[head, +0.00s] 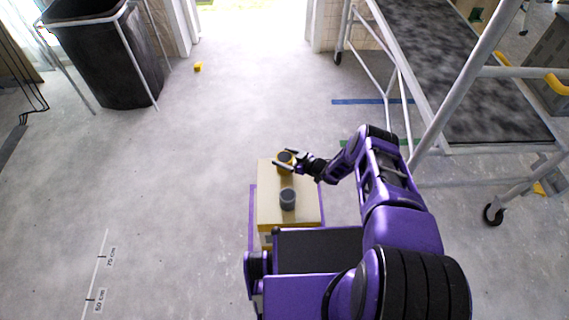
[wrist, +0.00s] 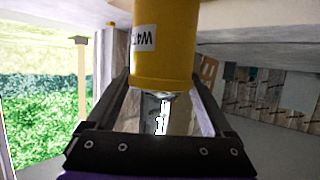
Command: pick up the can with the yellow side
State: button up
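The can with the yellow side (head: 285,158) stands upright, dark top up, at the far end of a pale box in the head view. In the wrist view its yellow wall (wrist: 165,58) fills the top middle, with a white label whose letters look inverted. My gripper (head: 283,158) comes to it from the right. In the wrist view its two fingers (wrist: 163,80) lie along both sides of the can and look closed against it. Whether the can still rests on the box I cannot tell.
A dark grey can (head: 288,199) stands on the nearer part of the pale box (head: 268,215). A wheeled metal frame (head: 409,95) is to the right. A black bin (head: 105,58) stands at the far left and a small yellow block (head: 198,67) lies on open floor.

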jog(key=c, duration=0.7)
jog(key=shift+c, duration=1)
jog(key=shift+r, duration=0.15)
